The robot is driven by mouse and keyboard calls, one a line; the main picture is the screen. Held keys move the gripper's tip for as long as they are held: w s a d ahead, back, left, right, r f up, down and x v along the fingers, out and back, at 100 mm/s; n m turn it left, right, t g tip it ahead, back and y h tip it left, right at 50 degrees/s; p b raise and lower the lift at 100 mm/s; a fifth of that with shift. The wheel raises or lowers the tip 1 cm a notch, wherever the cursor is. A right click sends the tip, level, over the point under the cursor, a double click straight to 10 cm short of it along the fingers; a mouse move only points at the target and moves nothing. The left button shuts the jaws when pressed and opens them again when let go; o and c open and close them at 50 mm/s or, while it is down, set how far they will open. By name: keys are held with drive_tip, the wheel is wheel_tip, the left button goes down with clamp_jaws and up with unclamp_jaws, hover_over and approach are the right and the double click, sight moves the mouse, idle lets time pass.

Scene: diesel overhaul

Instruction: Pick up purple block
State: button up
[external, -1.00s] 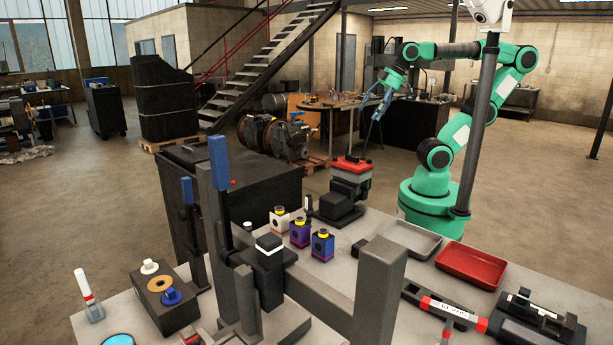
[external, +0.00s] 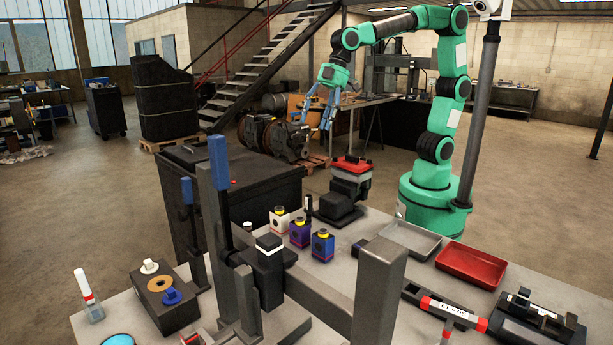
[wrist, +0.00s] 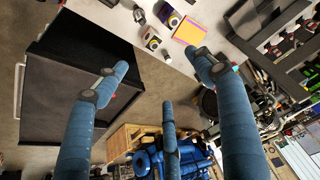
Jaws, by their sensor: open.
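The purple block (external: 300,234) stands upright on the grey workbench, with a yellow top and a dark round mark on its front. It stands between a white block (external: 280,221) and a blue block (external: 322,245). In the wrist view, a purple-sided block (wrist: 169,15) shows near the top edge, close to a white one (wrist: 151,38). My gripper (external: 328,122) is open and empty, with its blue fingers pointing down, high above and beyond the blocks. In the wrist view my gripper's fingers (wrist: 157,66) are spread wide.
A dark vise-like fixture with a red top (external: 350,166) stands just behind the blocks. A grey tray (external: 412,240) and a red tray (external: 472,264) lie to the right. A tall grey post (external: 378,292) rises in front. A black cabinet (external: 240,200) stands left of the blocks.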

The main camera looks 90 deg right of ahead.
drive_tip(key=w+a+f+n, duration=0.2)
drive_tip(key=w+a+f, duration=0.1)
drive_tip(key=a, duration=0.7)
approach(304, 219)
drive_tip(key=d+f, duration=0.2)
drive_tip(key=shift+w+f+g+p, duration=0.1)
drive_tip(key=shift+w+g+p, duration=0.2)
drive_tip(key=shift+w+p, duration=0.1)
drive_tip(key=shift+a, duration=0.1)
drive_tip(key=shift+b+x, duration=0.95)
drive_tip(key=shift+x, duration=3.3)
drive_tip(key=shift+a, duration=0.1)
drive_tip(key=shift+b+x, duration=0.85)
drive_tip(key=shift+x, duration=1.8)
drive_tip(key=shift+a, duration=0.1)
